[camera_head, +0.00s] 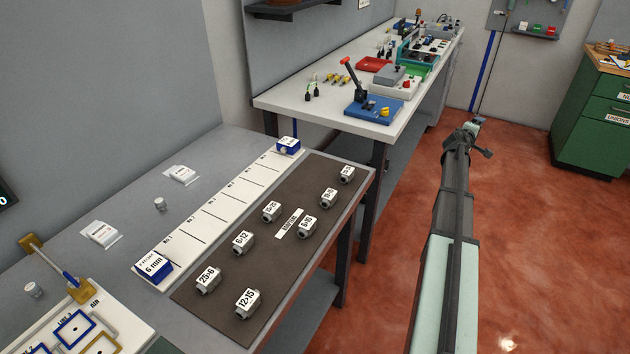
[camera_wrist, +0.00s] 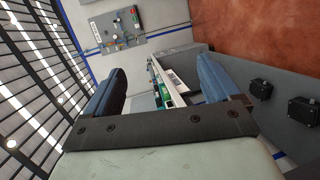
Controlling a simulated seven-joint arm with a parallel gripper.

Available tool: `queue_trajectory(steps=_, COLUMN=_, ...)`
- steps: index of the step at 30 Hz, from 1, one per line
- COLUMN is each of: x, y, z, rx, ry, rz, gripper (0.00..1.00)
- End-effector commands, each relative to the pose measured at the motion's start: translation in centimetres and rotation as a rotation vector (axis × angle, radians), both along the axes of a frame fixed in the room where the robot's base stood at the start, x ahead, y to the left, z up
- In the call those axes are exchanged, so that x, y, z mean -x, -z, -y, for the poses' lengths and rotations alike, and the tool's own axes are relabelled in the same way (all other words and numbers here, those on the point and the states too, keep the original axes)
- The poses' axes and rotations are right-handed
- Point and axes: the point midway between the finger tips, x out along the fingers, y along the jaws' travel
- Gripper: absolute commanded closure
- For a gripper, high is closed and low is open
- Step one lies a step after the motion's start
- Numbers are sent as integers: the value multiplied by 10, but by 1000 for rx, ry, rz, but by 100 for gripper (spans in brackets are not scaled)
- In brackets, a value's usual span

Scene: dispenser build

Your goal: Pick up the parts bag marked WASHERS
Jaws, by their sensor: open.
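Two small clear bags with white labels lie flat on the grey bench in the head view: one bag (camera_head: 101,234) at the left and another bag (camera_head: 181,174) farther back. Their print is too small to read, so I cannot tell which is marked WASHERS. My gripper (camera_head: 474,128) is far to the right of both bags, out over the red floor. In the wrist view my gripper (camera_wrist: 160,66) has its two blue-grey fingers wide apart with nothing held between them. No bag shows in the wrist view.
A small grey cylinder (camera_head: 160,204) stands between the bags. Beside them are a white marked strip (camera_head: 205,218) with blue-and-white boxes at its ends and a dark mat (camera_head: 213,300) with several labelled grey fittings. A blue-handled tool (camera_head: 62,270) rises at the left. A second bench (camera_head: 290,102) stands behind.

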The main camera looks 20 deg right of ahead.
Motion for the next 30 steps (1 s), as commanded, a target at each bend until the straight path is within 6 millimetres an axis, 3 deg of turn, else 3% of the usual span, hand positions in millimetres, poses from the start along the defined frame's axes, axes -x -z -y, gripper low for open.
queue_trajectory(steps=1, x=-19, y=-5, z=-27, rx=-24, ry=-15, rz=19, gripper=11)
queue_trajectory(steps=6, x=-67, y=-16, z=-105, rx=-117, ry=-43, rz=70, gripper=11)
queue_trajectory(steps=15, x=-131, y=-26, z=-259, rx=-303, ry=-105, rz=122, gripper=11)
queue_trajectory(steps=24, x=-166, y=-33, z=-426, rx=-505, ry=-173, rz=122, gripper=11)
queue_trajectory(steps=30, x=-171, y=-36, z=-542, rx=-640, ry=-222, rz=91, gripper=11)
